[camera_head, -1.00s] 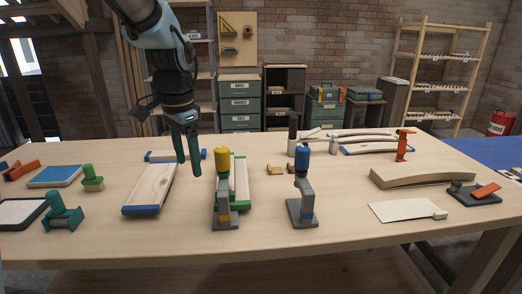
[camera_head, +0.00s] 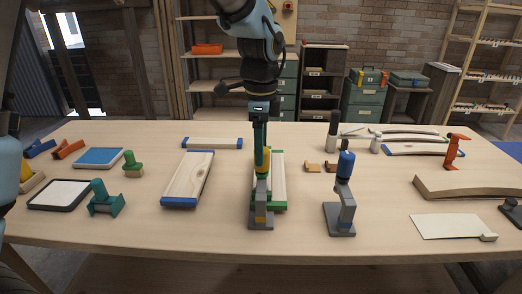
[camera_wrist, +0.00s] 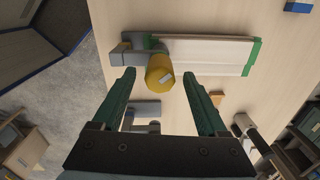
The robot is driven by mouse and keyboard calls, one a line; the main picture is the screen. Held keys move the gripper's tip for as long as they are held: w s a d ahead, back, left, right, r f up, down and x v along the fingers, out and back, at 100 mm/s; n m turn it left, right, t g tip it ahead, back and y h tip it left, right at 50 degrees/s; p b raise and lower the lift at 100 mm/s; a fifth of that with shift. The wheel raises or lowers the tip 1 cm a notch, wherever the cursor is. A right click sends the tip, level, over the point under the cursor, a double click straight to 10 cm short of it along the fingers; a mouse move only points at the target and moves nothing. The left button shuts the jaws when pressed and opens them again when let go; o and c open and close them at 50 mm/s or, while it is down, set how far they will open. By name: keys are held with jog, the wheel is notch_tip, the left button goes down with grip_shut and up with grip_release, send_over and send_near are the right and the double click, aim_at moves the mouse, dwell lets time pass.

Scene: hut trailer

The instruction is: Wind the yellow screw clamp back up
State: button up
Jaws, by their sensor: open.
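The yellow screw clamp (camera_head: 262,203) stands upright on the wooden table, a yellow knob on a grey stand with a dark foot. In the wrist view its yellow knob (camera_wrist: 160,72) lies ahead of and between my fingertips. My gripper (camera_head: 260,150) is open, pointing down over the clamp, and partly hides the knob in the head view. In the wrist view my green fingers (camera_wrist: 160,78) are spread wide and I see no contact with the knob. A pale board with green ends (camera_head: 279,180) lies right behind the clamp.
A similar blue-knobbed clamp (camera_head: 345,190) stands close on the right. A board with blue ends (camera_head: 188,180) lies to the left. Small tan blocks (camera_head: 313,167) and a dark-topped cylinder (camera_head: 333,132) are behind. Bare table lies in front of the left board.

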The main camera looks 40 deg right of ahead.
jog(key=shift+d+f, duration=0.1)
jog(key=shift+f, duration=1.25)
jog(key=shift+c, duration=0.3)
grip_shut()
